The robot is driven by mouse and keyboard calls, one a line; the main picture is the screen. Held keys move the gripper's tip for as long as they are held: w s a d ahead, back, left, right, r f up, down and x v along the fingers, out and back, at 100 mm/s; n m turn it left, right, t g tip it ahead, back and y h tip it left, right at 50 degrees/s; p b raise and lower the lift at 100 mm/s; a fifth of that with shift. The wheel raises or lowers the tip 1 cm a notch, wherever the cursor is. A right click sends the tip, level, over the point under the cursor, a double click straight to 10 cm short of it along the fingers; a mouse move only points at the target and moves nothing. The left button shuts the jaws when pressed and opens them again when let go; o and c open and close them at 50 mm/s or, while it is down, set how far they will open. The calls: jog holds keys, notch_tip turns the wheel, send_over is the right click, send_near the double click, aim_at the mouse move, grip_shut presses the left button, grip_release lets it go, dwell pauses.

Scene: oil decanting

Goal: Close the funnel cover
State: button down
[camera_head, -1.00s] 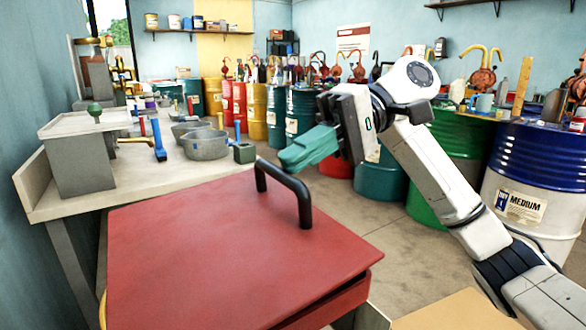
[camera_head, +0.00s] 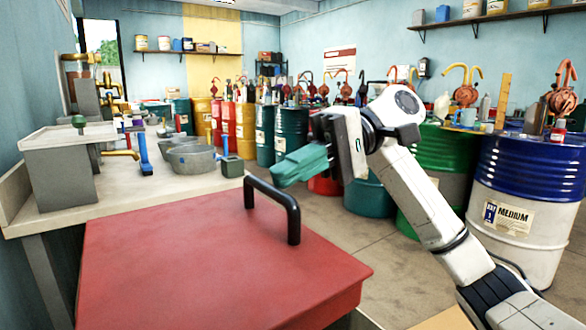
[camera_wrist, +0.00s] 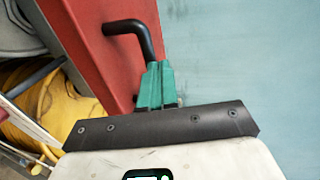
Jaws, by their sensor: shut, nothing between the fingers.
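The red funnel cover (camera_head: 210,265) fills the lower middle of the head view, broad face up. A black bar handle (camera_head: 272,200) stands on its far side. The cover's right edge shows as a thick red rim; whether it is fully seated cannot be told. My gripper (camera_head: 275,178), with green fingers, is shut and empty just beyond the handle and above the cover's far edge. In the wrist view the green fingertips (camera_wrist: 157,72) appear close to one end of the black handle (camera_wrist: 130,27) beside the red cover (camera_wrist: 90,45); contact is unclear.
A workbench (camera_head: 140,185) on the left holds a grey box (camera_head: 60,180) and metal bowls (camera_head: 192,158). A blue-and-white drum (camera_head: 525,190) and a green drum (camera_head: 440,180) stand on the right. Open floor (camera_head: 385,260) lies between the cover and the drums.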

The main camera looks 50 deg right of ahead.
jog(key=p+v, duration=0.1)
jog(key=v, duration=0.9)
jog(key=shift+d+p, duration=0.3)
jog(key=shift+s+r, duration=0.1)
jog(key=shift+s, duration=0.05)
